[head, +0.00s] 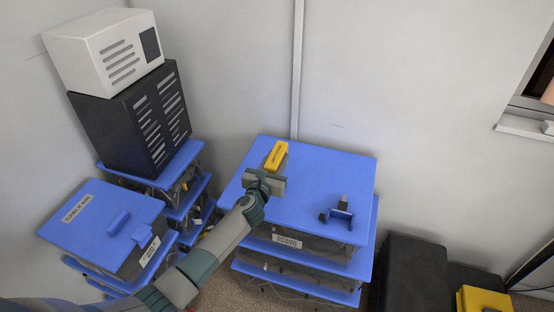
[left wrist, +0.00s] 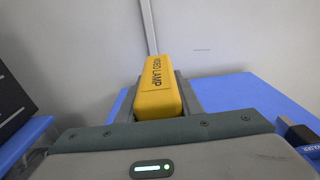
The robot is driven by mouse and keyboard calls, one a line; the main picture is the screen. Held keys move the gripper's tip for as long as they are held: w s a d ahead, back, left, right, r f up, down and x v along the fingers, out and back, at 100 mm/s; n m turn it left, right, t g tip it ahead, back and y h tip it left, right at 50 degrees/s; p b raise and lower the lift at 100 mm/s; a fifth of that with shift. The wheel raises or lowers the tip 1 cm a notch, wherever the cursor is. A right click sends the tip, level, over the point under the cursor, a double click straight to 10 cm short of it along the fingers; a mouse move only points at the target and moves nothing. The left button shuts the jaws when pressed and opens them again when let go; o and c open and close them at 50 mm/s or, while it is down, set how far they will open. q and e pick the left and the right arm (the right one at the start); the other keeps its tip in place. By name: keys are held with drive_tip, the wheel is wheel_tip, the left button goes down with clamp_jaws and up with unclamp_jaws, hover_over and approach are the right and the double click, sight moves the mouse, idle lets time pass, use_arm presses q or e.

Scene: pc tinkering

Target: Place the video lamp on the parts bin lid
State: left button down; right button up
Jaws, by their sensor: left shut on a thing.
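The video lamp is a yellow box (head: 276,156) with dark lettering, over the left part of the blue parts bin lid (head: 310,170) in the head view. In the left wrist view the lamp (left wrist: 158,88) stands out between the fingers, its "VIDEO LAMP" print readable. My left gripper (head: 268,176) is shut on the lamp. The lid also shows in the left wrist view (left wrist: 235,92). I cannot tell whether the lamp touches the lid; the gripper hides its near end. My right gripper is not in view.
A small blue and black object (head: 338,212) sits near the lid's front right. Left stands a blue-lidded cable bin (head: 85,207); behind it a black vented box (head: 135,120) carries a white one (head: 105,50).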

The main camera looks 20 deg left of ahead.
use_arm(q)
drive_tip(key=c, duration=1.3)
unclamp_jaws()
drive_tip(key=shift+f, duration=0.15)
drive_tip(key=shift+o, duration=0.2)
drive_tip(key=shift+r, duration=0.25)
drive_tip(key=s, duration=1.2)
drive_tip(key=shift+a+r+b, duration=0.2)
drive_tip(key=shift+r+b, duration=0.1)
drive_tip(key=shift+r, duration=0.1)
drive_tip(key=shift+r, duration=0.1)
